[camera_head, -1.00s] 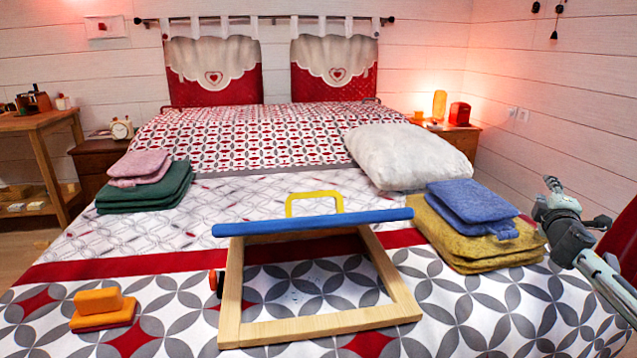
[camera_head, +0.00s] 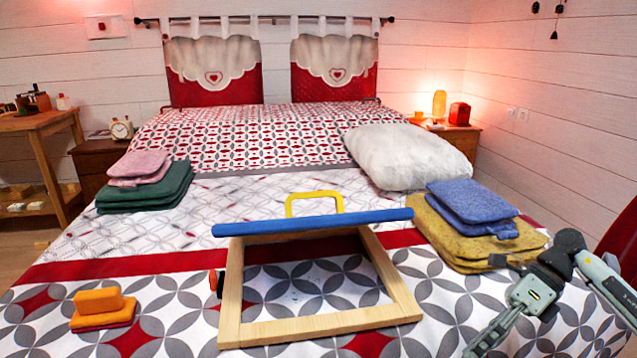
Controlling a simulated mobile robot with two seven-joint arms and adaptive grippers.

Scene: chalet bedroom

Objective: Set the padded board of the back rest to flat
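The back rest lies on the bed as a light wooden frame (camera_head: 320,327), open in the middle. Its blue padded board (camera_head: 312,222) shows as a narrow bar across the far end, seen nearly edge-on; its exact tilt is hard to tell. A yellow loop handle (camera_head: 314,196) stands up behind the board. My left gripper is out of view.
Folded yellow towels (camera_head: 455,245) with blue cloths (camera_head: 472,203) on top lie right of the frame. A white pillow (camera_head: 405,157) is behind them. Green towels (camera_head: 145,194) with pink cloths (camera_head: 140,165) lie at left. Bed left of the frame is mostly clear.

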